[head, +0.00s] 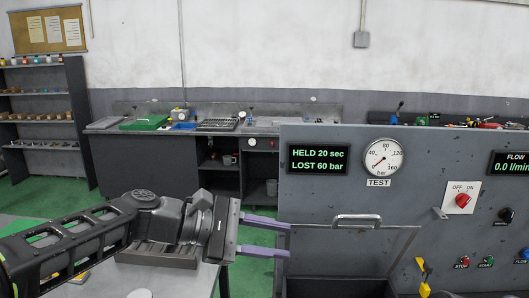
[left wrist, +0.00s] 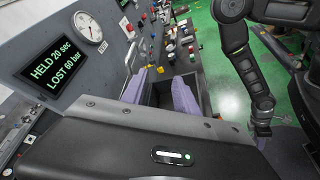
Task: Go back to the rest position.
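My left gripper (head: 288,240) reaches in from the left in the head view, in front of the grey test panel. Its two purple fingers are apart with nothing between them. The same fingers show in the left wrist view (left wrist: 160,88), spread over the dark opening of the bench. My right arm (left wrist: 248,65) shows at the right of the left wrist view, hanging bent beside the bench.
The test panel (head: 330,205) carries a display (head: 319,159) reading "HELD 20 sec LOST 60 bar", a gauge (head: 384,156) and a red switch (head: 463,199). A clear-looking guard with a handle (head: 357,218) stands close right of my left fingers. A grey table (head: 190,281) lies under my left arm.

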